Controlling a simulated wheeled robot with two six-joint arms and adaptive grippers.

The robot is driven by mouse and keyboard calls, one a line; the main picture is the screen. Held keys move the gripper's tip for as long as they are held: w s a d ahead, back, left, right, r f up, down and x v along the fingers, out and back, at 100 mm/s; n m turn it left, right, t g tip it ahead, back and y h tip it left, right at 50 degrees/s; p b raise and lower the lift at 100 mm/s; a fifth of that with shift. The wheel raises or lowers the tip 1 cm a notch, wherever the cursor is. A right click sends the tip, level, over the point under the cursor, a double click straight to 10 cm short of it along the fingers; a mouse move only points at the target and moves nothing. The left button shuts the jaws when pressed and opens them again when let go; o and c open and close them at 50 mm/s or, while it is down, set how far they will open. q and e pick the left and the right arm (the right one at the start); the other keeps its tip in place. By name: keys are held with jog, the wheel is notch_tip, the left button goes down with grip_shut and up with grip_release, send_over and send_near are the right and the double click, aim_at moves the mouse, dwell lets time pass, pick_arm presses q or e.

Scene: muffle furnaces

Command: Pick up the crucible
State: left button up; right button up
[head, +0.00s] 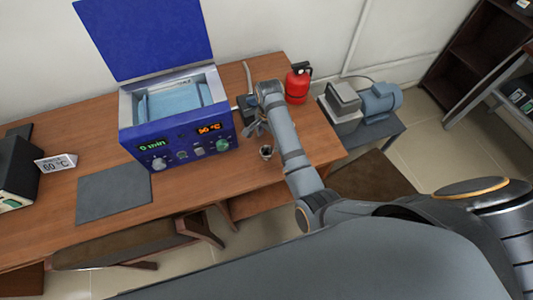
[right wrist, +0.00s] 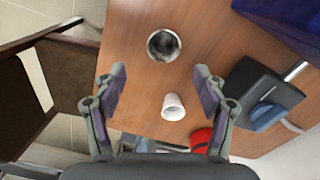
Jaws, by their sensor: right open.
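A small white crucible (right wrist: 173,106) shows in the right wrist view, above the table between the fingers' lines but apart from both. A round cup with a dark grey inside (right wrist: 164,44) stands on the table beyond the fingertips; a similar dark-mouthed cup (head: 266,152) shows beside my right gripper in the head view. I cannot make out the white crucible in the head view, where the right arm covers part of the table. My right gripper (head: 256,130), also in the right wrist view (right wrist: 160,72), is open and empty, pointing down over the table. My left gripper is out of view.
A blue heating bath (head: 180,148) with a raised lid stands left of the right gripper. A red canister (head: 298,83) stands behind the arm. A dark stand (right wrist: 255,92) is at right in the wrist view. A grey mat (head: 114,193) lies bare on the table (head: 232,185).

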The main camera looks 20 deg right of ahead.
aim_at(267, 151)
notch_tip(267, 151, down, 4)
jog(key=shift+r, duration=0.1)
jog(key=shift+w+a+f+p, duration=0.15)
jog(key=shift+f+p, duration=0.1)
jog(key=shift+f, duration=1.15)
jog(key=shift+w+a+f+p, duration=0.15)
jog(key=shift+f+p, duration=0.1)
jog(key=shift+f, duration=1.15)
jog(key=shift+s, duration=0.1)
jog(key=shift+c, duration=0.2)
jog(key=c, duration=1.1)
